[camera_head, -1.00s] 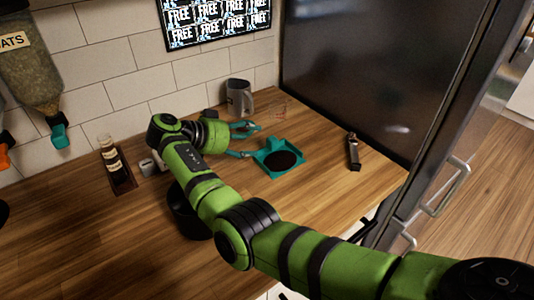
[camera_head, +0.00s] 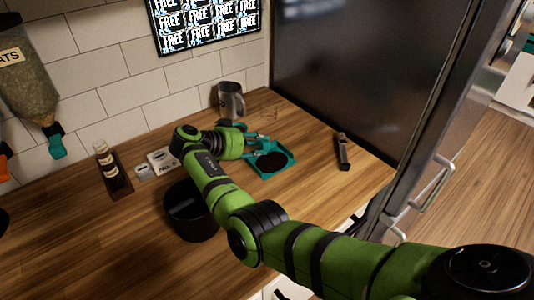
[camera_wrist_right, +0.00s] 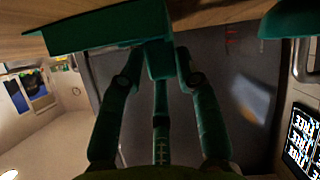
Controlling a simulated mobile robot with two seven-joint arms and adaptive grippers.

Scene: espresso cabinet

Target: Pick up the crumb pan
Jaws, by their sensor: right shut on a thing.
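The crumb pan is a teal square pan (camera_head: 286,169) with a dark round patch in its middle. It rests on the wooden counter in the head view, between the grey mug and the dark panel. My right gripper (camera_head: 252,143) is at the pan's back-left side, shut on its raised teal part. In the right wrist view, the gripper's teal fingers (camera_wrist_right: 160,62) meet at the pan's teal body (camera_wrist_right: 95,32). The forearm hides part of the grip in the head view. My left gripper is not in view.
A grey mug (camera_head: 231,102) stands behind the gripper by the wall. A black round container (camera_head: 190,214) stands beneath my forearm. A small dark tool (camera_head: 343,153) lies to the right. A tall dark panel (camera_head: 360,70) bounds the counter. The counter's left front is bare.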

